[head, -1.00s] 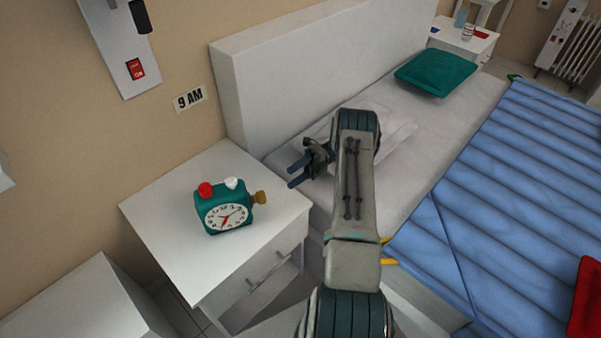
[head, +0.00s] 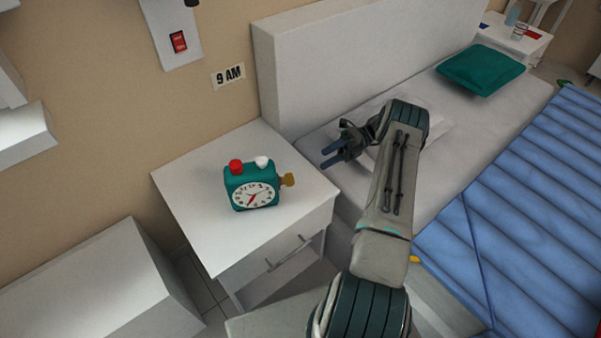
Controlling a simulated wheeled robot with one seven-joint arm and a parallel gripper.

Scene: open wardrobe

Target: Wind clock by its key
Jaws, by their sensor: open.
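The clock (head: 252,190) is a teal alarm clock with a white face, standing upright on the white nightstand (head: 205,235). A red button and a white button sit on its top. The brass-coloured key (head: 288,180) sticks out of its right side. My gripper (head: 328,157) is open and empty. It is to the right of the key and apart from it, over the bed's near edge by the pillow, with its fingers pointing left towards the clock.
The bed (head: 490,215) with blue cover, green cushion (head: 481,69) and tall white headboard (head: 360,50) fills the right. A "9 AM" sign (head: 228,76) and a panel with a red switch (head: 178,41) are on the wall. A white cabinet (head: 100,285) stands at lower left.

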